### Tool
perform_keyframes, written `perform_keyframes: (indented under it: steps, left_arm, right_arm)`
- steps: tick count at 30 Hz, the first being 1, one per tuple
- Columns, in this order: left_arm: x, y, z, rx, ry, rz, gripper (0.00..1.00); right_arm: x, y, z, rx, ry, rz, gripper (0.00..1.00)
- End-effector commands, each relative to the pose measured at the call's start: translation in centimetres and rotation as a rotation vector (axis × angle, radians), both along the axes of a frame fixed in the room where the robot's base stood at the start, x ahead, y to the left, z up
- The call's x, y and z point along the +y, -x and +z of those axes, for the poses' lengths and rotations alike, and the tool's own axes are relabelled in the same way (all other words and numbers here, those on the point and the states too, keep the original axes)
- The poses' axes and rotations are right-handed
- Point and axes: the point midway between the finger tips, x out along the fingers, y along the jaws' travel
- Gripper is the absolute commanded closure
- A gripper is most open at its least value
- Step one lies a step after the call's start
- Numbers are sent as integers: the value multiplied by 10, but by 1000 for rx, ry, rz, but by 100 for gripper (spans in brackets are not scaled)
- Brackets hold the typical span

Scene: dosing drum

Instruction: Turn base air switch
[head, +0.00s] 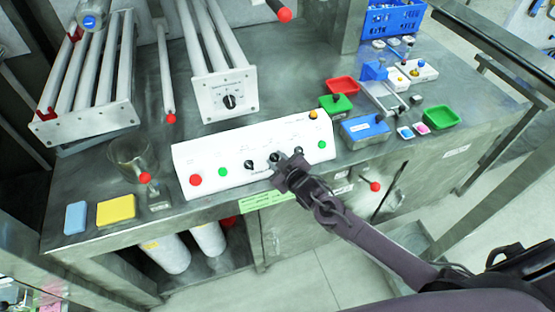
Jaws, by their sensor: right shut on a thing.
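A white control box (215,154) stands at the front edge of the steel bench. Its sloped face carries a red button (196,180), a green button (222,172), a black rotary switch (249,165) and, further right, another black switch (274,157). The switch labels are too small to read. My right gripper (284,165) reaches in from the lower right and is shut on the black switch near the box's middle right. Its fingers partly cover that switch, so its pointing direction is hard to tell. My left gripper is not in view.
A tube unit with a black knob (229,101) stands behind the box. A glass jar (131,155) and a yellow pad (116,210) lie left. A blue container (364,131), red tray (342,86) and green tray (441,117) lie right. Red-tipped levers are nearby.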

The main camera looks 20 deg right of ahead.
Motion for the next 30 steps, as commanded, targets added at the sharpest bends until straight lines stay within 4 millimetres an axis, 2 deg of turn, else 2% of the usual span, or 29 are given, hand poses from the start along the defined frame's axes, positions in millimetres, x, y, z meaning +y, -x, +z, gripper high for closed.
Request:
perform_keyframes:
  steps: [15,16,25,30]
  left_arm:
    - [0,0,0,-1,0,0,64]
    - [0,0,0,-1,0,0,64]
    - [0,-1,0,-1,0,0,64]
    - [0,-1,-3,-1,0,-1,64]
  right_arm:
    - [0,0,0,-1,15,11,96]
    - [0,0,0,-1,15,11,69]
    - [0,1,0,-1,15,10,68]
    - [-3,14,3,0,14,11,68]
